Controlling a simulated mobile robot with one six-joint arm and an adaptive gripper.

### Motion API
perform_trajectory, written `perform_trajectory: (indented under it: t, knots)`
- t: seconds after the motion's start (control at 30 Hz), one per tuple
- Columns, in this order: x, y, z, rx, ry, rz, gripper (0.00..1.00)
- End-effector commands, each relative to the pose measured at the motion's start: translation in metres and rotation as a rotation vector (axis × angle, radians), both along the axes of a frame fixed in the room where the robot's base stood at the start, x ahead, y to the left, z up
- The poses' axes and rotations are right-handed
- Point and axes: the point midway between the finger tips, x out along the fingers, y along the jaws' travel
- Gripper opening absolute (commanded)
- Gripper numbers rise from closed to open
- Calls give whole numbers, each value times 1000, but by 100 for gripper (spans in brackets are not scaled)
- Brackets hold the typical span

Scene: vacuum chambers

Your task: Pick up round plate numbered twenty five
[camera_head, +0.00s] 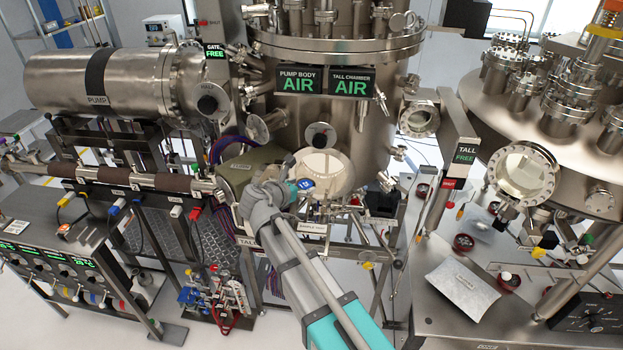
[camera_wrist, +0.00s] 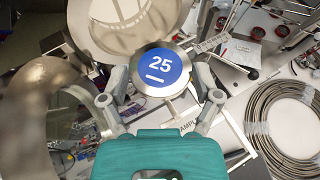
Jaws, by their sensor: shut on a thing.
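The round plate numbered 25 (camera_wrist: 160,66) has a blue face with white digits and a metal rim. It sits between the two fingers of my gripper (camera_wrist: 160,84) in the wrist view, which are shut on its rim. I cannot tell whether the plate's underside touches anything.
A sample shelf with a label (camera_head: 312,226) lies just below the plate. A coiled hose (camera_wrist: 285,118) lies at the right of the wrist view. A silvery pouch (camera_head: 462,288) rests on the bench at the right. Chamber walls and pipes crowd the space around my gripper.

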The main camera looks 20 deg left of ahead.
Motion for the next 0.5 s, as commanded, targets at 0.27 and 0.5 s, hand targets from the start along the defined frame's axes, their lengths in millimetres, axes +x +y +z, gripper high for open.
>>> perform_trajectory:
  t: [0.27,0.5]
  knots:
    - [-47,6,24,-1,-2,1,20]
    - [-64,10,29,-2,-2,-1,20]
